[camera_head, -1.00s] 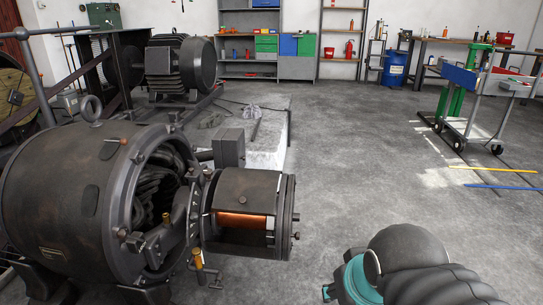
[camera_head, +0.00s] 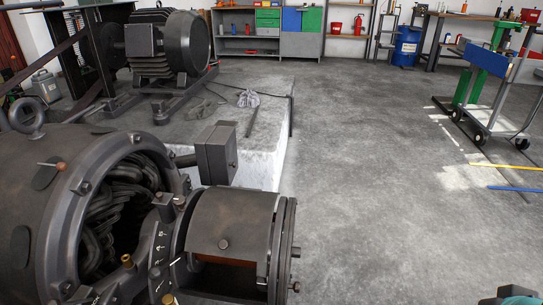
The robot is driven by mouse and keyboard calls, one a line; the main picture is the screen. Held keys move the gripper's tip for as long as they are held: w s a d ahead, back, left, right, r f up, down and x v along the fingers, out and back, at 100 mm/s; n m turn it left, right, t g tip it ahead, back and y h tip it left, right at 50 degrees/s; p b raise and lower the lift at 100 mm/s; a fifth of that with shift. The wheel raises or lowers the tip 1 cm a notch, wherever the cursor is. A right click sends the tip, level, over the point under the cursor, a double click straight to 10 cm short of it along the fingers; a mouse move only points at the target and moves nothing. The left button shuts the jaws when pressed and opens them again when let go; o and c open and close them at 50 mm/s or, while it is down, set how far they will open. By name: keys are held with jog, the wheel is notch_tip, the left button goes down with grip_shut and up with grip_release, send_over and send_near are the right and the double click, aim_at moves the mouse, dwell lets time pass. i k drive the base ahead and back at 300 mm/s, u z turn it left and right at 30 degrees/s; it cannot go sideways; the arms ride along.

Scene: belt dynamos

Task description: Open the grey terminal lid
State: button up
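A grey terminal box (camera_head: 215,152) stands on a short pipe behind the brushed end of the near dynamo (camera_head: 45,190). Its lid looks shut, with a small knob or screw on the right-hand face. Another grey box (camera_head: 144,40) sits on the side of the motor at the back, and it also looks closed. I cannot tell from the picture which box carries the task's lid. My gripper is not in view. Only a small teal and dark part of my arm shows at the bottom right corner, well apart from both boxes.
The dynamo's round commutator end (camera_head: 235,225) sticks out at the front.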

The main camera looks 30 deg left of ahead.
aim_at(222, 150)
jog(key=u, duration=0.1)
jog(key=i, duration=0.65)
jog(key=u, duration=0.85)
jog(key=i, duration=0.4)
jog(key=u, duration=0.35)
